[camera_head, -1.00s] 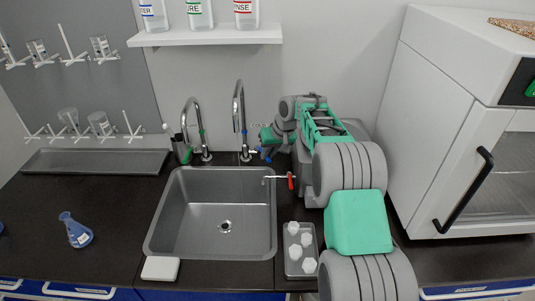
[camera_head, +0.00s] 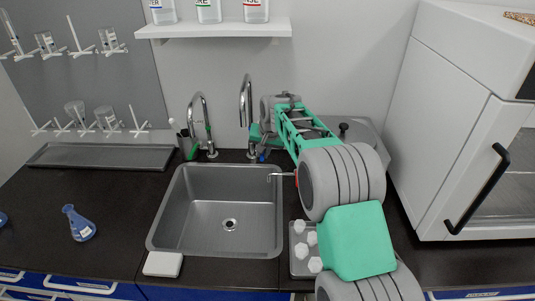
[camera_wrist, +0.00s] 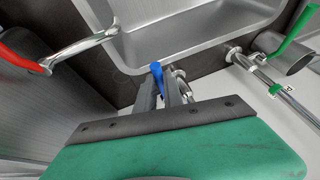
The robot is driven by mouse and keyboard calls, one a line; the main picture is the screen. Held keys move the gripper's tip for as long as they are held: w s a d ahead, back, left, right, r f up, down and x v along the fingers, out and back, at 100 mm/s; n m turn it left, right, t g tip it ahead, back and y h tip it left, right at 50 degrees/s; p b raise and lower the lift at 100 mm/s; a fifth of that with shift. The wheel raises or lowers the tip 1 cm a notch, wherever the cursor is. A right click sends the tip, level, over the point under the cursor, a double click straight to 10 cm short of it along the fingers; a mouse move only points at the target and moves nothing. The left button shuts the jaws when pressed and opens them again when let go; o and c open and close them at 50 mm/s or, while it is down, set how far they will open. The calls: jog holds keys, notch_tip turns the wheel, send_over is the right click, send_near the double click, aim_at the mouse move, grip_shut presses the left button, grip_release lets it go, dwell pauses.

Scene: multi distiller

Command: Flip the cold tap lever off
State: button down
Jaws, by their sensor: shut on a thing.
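The cold tap lever is the small blue handle (camera_wrist: 157,73) in the wrist view, at the back edge of the sink. It also shows as a small blue spot in the head view (camera_head: 262,156), beside the base of the right tall chrome tap (camera_head: 247,115). My gripper (camera_wrist: 161,88) has its two dark fingers on either side of the blue lever, shut on it. In the head view my gripper (camera_head: 258,142) is partly hidden by my own arm, just right of that tap. The fingertip contact is small and hard to see there.
The steel sink (camera_head: 220,205) is empty. A red lever (camera_wrist: 22,58) with a chrome spout (camera_wrist: 85,42) is at the sink's right. A tray with white pieces (camera_head: 298,265) and a white cabinet (camera_head: 440,130) are to the right.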

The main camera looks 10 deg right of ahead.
jog(key=c, duration=1.5)
grip_release()
jog(key=b+v, duration=0.1)
jog(key=v, duration=0.6)
jog(key=shift+s+r, duration=0.15)
jog(key=shift+r, duration=0.2)
jog(key=s+d+r+n, duration=0.1)
jog(key=s+d+n, duration=0.1)
jog(key=s, duration=1.7)
jog(key=shift+n+g+h, duration=0.5)
jog(key=shift+n+g, duration=0.2)
jog(key=s+f, duration=0.2)
jog(key=s, duration=0.3)
jog(key=s+f, duration=0.2)
jog(key=s, duration=0.3)
jog(key=s+d+f, duration=0.1)
jog(key=s+f, duration=0.1)
jog(key=s, duration=0.3)
jog(key=shift+s+f, duration=0.25)
jog(key=shift+s, duration=0.05)
